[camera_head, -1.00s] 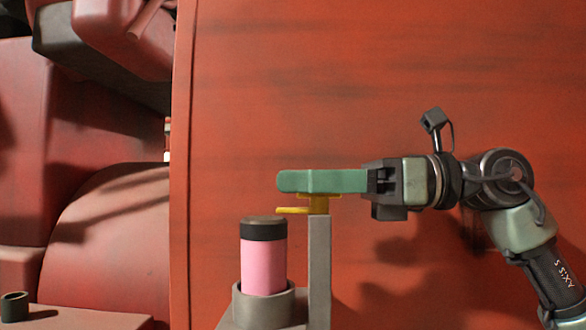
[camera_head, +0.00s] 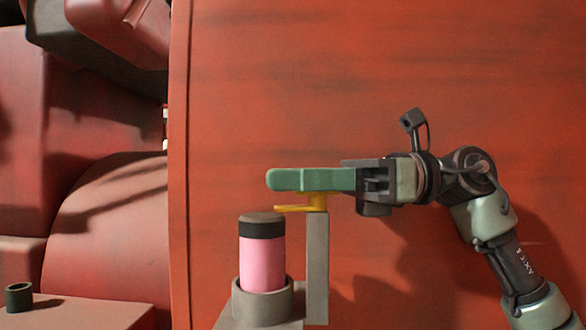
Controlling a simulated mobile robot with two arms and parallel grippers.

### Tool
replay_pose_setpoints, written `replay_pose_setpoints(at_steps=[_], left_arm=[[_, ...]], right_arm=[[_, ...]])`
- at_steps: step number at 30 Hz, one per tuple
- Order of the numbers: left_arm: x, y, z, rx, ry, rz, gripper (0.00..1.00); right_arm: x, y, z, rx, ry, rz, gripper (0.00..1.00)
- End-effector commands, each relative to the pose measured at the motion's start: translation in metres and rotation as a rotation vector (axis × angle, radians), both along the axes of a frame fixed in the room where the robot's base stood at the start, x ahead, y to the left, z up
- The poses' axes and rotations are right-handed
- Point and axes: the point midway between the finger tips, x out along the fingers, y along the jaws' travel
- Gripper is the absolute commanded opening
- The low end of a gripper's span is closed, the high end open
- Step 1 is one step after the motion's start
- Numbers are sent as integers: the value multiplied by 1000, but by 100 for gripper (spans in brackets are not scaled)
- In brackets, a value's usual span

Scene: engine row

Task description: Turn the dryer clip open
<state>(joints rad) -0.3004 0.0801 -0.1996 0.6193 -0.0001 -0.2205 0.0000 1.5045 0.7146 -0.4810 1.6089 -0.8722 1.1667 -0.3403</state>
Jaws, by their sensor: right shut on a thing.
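The dryer clip (camera_head: 294,209) is a yellow bar with a small upright part, on top of a grey post (camera_head: 316,268). Its bar points left, over and close to the dark cap of the pink dryer canister (camera_head: 262,262). My right gripper (camera_head: 285,180) comes in from the right with long green fingers, seen side-on. They are shut on the clip's upright part, which is partly hidden behind them. The fingertips reach left past the post, above the canister. My left gripper is out of view.
The canister stands upright in a grey cup (camera_head: 264,304) beside the post. A large red wall (camera_head: 420,80) fills the background. Red machinery (camera_head: 110,220) is at left, with a small dark cup (camera_head: 18,297) on a ledge.

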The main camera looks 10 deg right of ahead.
Motion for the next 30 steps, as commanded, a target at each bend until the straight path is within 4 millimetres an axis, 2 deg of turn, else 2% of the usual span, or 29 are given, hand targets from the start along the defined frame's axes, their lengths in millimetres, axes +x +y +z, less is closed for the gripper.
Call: replay_pose_setpoints(at_steps=[1, 10, 12, 13, 30], left_arm=[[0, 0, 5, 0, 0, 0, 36], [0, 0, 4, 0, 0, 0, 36], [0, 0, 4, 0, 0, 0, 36], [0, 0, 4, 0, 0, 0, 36], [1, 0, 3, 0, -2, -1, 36]], right_arm=[[0, 0, 2, 2, 4, 29, 0], [-1, -1, 0, 2, -1, 49, 0], [-1, -1, 0, 2, -1, 49, 22], [-1, 0, 0, 2, -1, 49, 30], [-1, -1, 4, 2, -2, 48, 30]])
